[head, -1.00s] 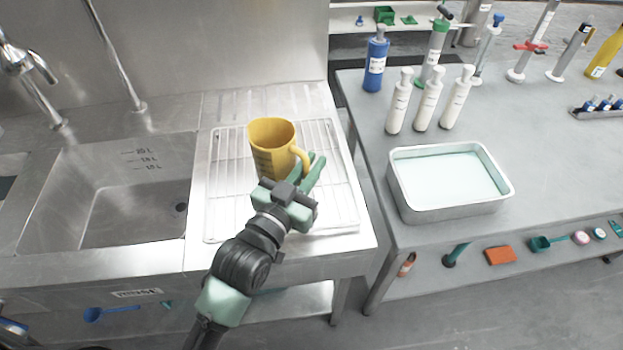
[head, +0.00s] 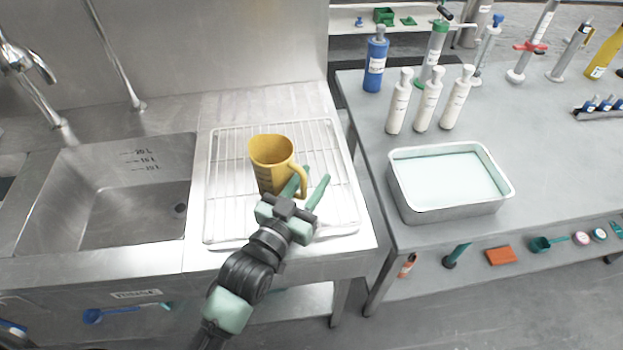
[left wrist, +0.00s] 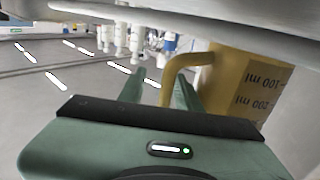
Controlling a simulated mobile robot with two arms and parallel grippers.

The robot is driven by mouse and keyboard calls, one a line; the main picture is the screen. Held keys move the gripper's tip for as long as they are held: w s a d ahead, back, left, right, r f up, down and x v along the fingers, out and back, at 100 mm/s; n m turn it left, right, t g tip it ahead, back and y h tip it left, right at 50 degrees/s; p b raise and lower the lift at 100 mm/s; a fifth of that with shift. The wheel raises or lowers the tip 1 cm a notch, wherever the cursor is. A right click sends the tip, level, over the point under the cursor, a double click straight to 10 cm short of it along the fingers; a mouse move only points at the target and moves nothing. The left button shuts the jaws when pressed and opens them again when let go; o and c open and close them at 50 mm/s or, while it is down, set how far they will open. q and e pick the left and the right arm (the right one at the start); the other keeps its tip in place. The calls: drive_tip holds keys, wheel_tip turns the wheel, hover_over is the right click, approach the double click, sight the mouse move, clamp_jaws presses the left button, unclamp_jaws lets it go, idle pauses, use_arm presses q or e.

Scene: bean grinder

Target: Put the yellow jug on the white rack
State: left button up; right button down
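The yellow jug (head: 268,158) stands upright on the white wire rack (head: 228,215), near its middle, with its handle toward the right front. My left gripper (head: 308,183) is just in front of and right of the jug, by the handle. Its two green fingers are spread apart. In the left wrist view the jug (left wrist: 243,88) is at the right, and its handle reaches down close to the right finger of the gripper (left wrist: 160,92). I cannot tell if that finger touches the handle. My right gripper is not in view.
A steel sink (head: 115,195) lies left of the rack. On the grey bench at the right are a metal tray (head: 450,208) of pale liquid, several white bottles (head: 428,107) and a blue bottle (head: 376,62). The rack is bare around the jug.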

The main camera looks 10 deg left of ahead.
use_arm(q)
drive_tip(key=shift+r, duration=0.2)
drive_tip(key=b+v, duration=0.1)
drive_tip(key=v, duration=0.9)
drive_tip(key=shift+s+a+f+b, duration=0.15)
drive_tip(key=shift+s+b, duration=0.1)
drive_tip(key=shift+b, duration=0.05)
drive_tip(key=shift+s+a, duration=0.25)
drive_tip(key=shift+s, duration=0.45)
